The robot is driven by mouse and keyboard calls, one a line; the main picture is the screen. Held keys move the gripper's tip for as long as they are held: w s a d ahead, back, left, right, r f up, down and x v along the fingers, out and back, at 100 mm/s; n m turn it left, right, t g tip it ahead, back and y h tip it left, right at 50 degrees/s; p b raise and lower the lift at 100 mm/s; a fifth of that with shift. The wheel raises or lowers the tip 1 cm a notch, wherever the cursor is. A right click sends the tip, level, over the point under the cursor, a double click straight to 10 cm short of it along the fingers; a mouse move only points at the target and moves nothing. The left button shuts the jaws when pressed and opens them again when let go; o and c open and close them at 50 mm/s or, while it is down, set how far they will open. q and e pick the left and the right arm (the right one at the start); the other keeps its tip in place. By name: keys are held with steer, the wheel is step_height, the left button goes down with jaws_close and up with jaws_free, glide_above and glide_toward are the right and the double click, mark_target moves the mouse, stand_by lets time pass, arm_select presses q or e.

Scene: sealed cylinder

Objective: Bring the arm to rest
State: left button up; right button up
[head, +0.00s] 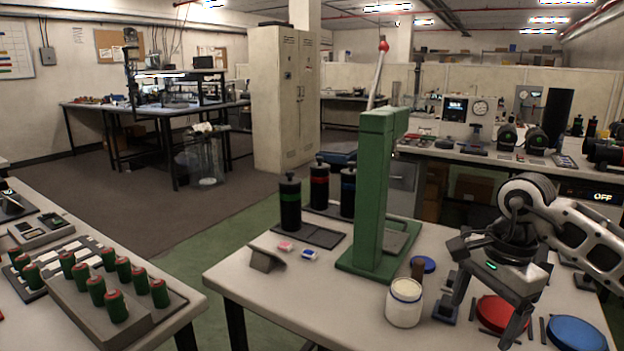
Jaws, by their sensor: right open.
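My right gripper (483,322) comes in from the right on my right arm (575,235). It points down over the right part of the near table (270,315), with its two fingers spread apart. A red disc (497,313) lies below, partly hidden by the near finger. My left gripper is not in view.
A green press (377,190) with a red-knobbed lever stands mid-table. A blue disc (577,334) lies at right. A left table holds a rack (135,325) of several green cylinders.

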steer(key=s+a+f+m+g+y, duration=0.1)
steer(key=s+a+f+y, duration=0.15)
steer(key=a, duration=0.35)
steer(key=s+a+f+m+y, duration=0.1)
steer(key=a+y, duration=0.3)
steer(key=a, duration=0.2)
steer(key=s+a+f+g+y, duration=0.1)
steer(key=a+y, duration=0.2)
steer(key=a, duration=0.3)
steer(key=s+a+r+m+t+y, duration=0.3)
steer(key=a+r+m+t+y, duration=0.25)
steer(key=a+m+y, duration=0.6)
steer(key=w+d+f+m+t+h, duration=0.1)
steer(key=d+f+m+t+h, duration=0.2)
steer(key=d+m+t+h, duration=0.75)
steer(key=w+d+f+m+t+h, duration=0.1)
steer(key=w+f+m+t+h, duration=0.2)
steer(key=m, duration=1.5)
steer(key=s+d+f+m+g+h, duration=0.2)
steer(key=s+f+m+g, duration=0.1)
steer(key=s+f+m, duration=0.3)
steer(key=s+d+f+m+g+h, duration=0.3)
steer(key=s+f+m, duration=0.3)
steer(key=f+m, duration=0.2)
step_height(320, 180, down, 2)
steer(key=shift+s+d+f+p, duration=0.25)
steer(key=shift+s+d+p, duration=0.1)
steer(key=shift+p, duration=0.1)
